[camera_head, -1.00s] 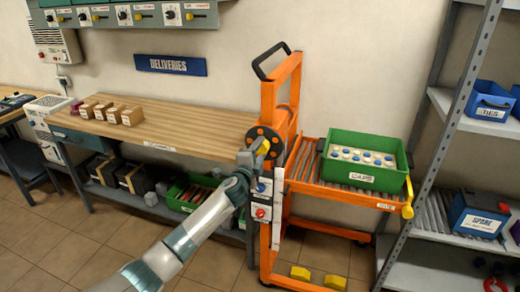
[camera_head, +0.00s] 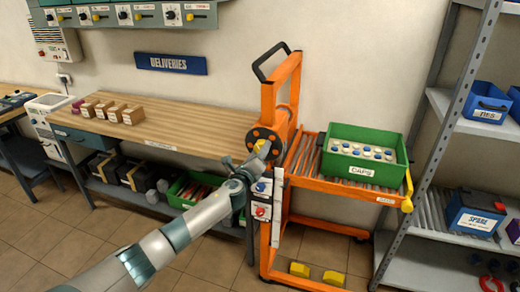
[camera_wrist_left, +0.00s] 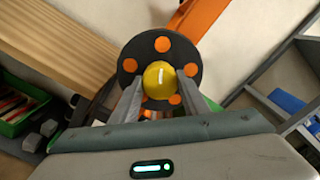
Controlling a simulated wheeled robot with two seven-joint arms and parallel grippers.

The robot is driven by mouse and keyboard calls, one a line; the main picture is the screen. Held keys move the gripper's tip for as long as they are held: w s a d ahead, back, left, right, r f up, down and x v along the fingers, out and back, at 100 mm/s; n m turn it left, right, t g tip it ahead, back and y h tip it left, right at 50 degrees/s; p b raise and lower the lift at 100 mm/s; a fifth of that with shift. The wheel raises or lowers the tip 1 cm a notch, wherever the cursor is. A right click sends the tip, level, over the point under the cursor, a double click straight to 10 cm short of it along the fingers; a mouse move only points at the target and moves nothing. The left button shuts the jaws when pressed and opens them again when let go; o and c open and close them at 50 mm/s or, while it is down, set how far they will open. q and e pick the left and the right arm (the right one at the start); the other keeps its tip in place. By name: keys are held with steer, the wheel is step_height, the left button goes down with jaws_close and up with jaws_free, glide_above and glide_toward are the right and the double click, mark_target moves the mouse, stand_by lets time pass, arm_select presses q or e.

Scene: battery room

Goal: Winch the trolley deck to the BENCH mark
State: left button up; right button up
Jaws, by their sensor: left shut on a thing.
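The orange trolley stands at the right end of the bench. Its roller deck (camera_head: 330,187) carries a green crate (camera_head: 362,170) labelled CAPS. A dark winch wheel (camera_head: 251,136) with orange spots sits on the mast's left side and also shows in the left wrist view (camera_wrist_left: 133,52). My left gripper (camera_head: 256,153) is shut on the wheel's round yellow knob (camera_wrist_left: 160,78); the fingers flank it in the left wrist view. A pale strip (camera_head: 277,195) runs down the mast, but I cannot read a BENCH mark. My right gripper is out of view.
The wooden bench (camera_head: 185,125) holds several small boxes, with its right part clear. A grey shelf rack (camera_head: 450,110) with blue bins stands at the right. Two yellow blocks (camera_head: 300,270) are low at the trolley's base. A yellow catch (camera_head: 407,204) is at the deck's right corner.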

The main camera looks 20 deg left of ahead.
arm_select(q)
steer(key=shift+f+m+p, duration=0.1)
steer(key=shift+m+p, duration=0.25)
steer(key=shift+m, duration=0.95)
steer(key=o, duration=1.1)
steer(key=shift+c, duration=0.2)
steer(key=shift+s, duration=0.1)
steer(key=s+b, duration=0.2)
steer(key=s, duration=1.5)
steer(key=shift+a, duration=0.25)
steer(key=shift+s, duration=0.1)
